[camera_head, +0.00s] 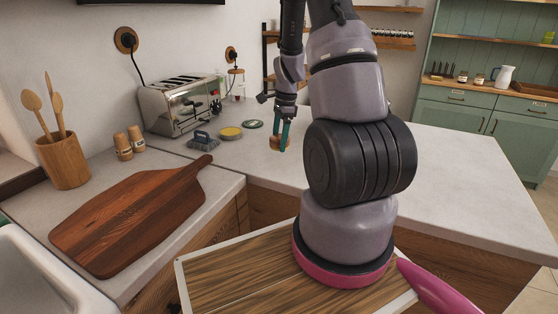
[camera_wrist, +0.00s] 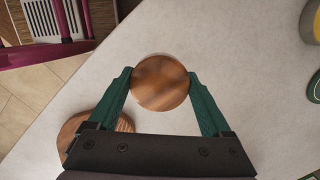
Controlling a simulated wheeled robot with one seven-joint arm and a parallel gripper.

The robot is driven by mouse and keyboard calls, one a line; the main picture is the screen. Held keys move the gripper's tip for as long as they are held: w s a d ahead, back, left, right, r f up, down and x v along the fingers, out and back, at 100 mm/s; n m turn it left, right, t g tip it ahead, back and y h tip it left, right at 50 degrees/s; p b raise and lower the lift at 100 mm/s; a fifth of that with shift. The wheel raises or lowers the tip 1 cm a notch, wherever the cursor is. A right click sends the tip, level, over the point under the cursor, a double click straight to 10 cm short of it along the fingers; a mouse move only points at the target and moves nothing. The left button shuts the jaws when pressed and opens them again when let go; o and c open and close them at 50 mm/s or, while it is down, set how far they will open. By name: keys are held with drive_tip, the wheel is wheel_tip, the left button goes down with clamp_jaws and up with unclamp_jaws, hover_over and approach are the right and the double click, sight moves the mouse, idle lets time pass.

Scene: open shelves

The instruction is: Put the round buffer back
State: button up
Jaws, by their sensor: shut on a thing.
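My gripper (camera_head: 283,134) has green fingers and is low over the grey counter, right of the round items. In the wrist view its fingertips (camera_wrist: 160,85) are shut on the sides of a round wooden-topped piece (camera_wrist: 160,80), which I take to be the round buffer. In the head view the held piece (camera_head: 276,143) is small and partly covered by the fingers; I cannot tell whether it touches the counter. A second round wooden thing (camera_wrist: 77,127) lies lower left in the wrist view, partly hidden under my gripper.
A yellow-topped round thing (camera_head: 230,132), a green disc (camera_head: 252,124) and a grey-blue block-like item (camera_head: 202,141) lie left of my gripper. A toaster (camera_head: 180,105) stands behind them. A cutting board (camera_head: 130,215) lies front left. The counter to the right (camera_head: 460,185) is bare.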

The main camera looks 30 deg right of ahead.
sight(278, 165)
drive_tip(key=shift+f, duration=3.35)
drive_tip(key=o, duration=1.1)
drive_tip(key=shift+f, duration=0.15)
drive_tip(key=r, duration=0.4)
drive_tip(key=d+r, duration=0.1)
drive_tip(key=r, duration=0.7)
drive_tip(key=shift+s+d+r, duration=0.1)
drive_tip(key=shift+s+d, duration=0.05)
drive_tip(key=shift+d, duration=0.2)
drive_tip(key=s+a+r+n+t, duration=0.2)
drive_tip(key=s+a+r+n, duration=0.15)
drive_tip(key=r, duration=0.55)
drive_tip(key=s+a+r+n+t, duration=0.1)
drive_tip(key=s+a+r+n, duration=0.3)
drive_tip(key=r, duration=0.4)
drive_tip(key=s+a+r+n+t, duration=0.4)
drive_tip(key=s+a+r+n, duration=0.3)
drive_tip(key=s, duration=0.5)
drive_tip(key=shift+a+r+n, duration=0.25)
drive_tip(key=shift+r+n, duration=0.1)
drive_tip(key=shift+r, duration=0.85)
